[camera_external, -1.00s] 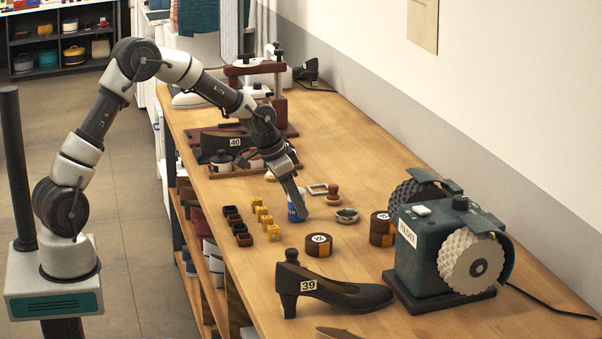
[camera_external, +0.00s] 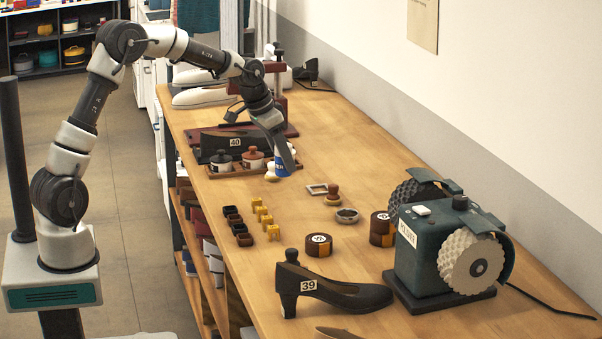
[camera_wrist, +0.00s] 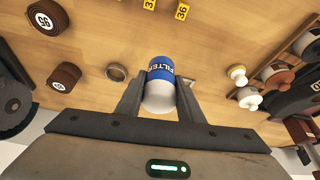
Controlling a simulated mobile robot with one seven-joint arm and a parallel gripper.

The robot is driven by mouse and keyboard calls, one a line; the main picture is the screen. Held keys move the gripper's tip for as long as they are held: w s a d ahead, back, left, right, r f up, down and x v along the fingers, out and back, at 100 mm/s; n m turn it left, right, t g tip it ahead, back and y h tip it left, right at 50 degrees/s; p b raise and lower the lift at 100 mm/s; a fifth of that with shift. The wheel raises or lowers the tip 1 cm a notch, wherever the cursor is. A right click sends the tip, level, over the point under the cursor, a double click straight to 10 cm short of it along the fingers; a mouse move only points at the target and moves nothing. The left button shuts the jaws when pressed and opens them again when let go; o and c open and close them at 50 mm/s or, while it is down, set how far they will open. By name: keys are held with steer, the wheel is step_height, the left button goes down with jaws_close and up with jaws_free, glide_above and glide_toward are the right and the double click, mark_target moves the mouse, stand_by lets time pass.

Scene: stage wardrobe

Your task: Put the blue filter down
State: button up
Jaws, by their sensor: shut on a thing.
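The blue filter (camera_wrist: 161,70) is a small cylinder with a blue band lettered "FILTER" and a white end. My gripper (camera_wrist: 160,88) is shut on it, one finger on each side, in the wrist view. In the external view the filter (camera_external: 282,163) shows partly behind my gripper (camera_external: 287,168), near the right end of the tray of jars. It appears held above the bench (camera_external: 380,185); the exact gap below it is hard to tell.
A wooden tray (camera_external: 232,172) with lidded jars stands left of the filter. Small black and yellow blocks stand in front. A grinder (camera_external: 440,250) and a black shoe (camera_external: 335,293) are nearer.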

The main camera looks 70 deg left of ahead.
steer(key=s+a+n+y+p, duration=0.1)
steer(key=s+a+n, duration=0.1)
steer(key=s+a, duration=0.35)
steer(key=s+a+n, duration=0.2)
steer(key=a, duration=0.6)
steer(key=s+a+n+y+p, duration=0.1)
steer(key=s+a, duration=0.3)
steer(key=a, duration=0.3)
steer(key=shift+n+g, duration=0.3)
steer(key=shift+g, duration=0.1)
steer(key=f, duration=0.3)
steer(key=s+f, duration=0.1)
steer(key=f, duration=0.1)
steer(key=shift+a+b, duration=0.3)
steer(key=shift+a, duration=0.05)
steer(key=shift+f, duration=2.4)
steer(key=shift+w+f+b, duration=0.1)
steer(key=shift+b, duration=0.2)
steer(key=shift+f, duration=0.15)
steer(key=o, duration=1.1)
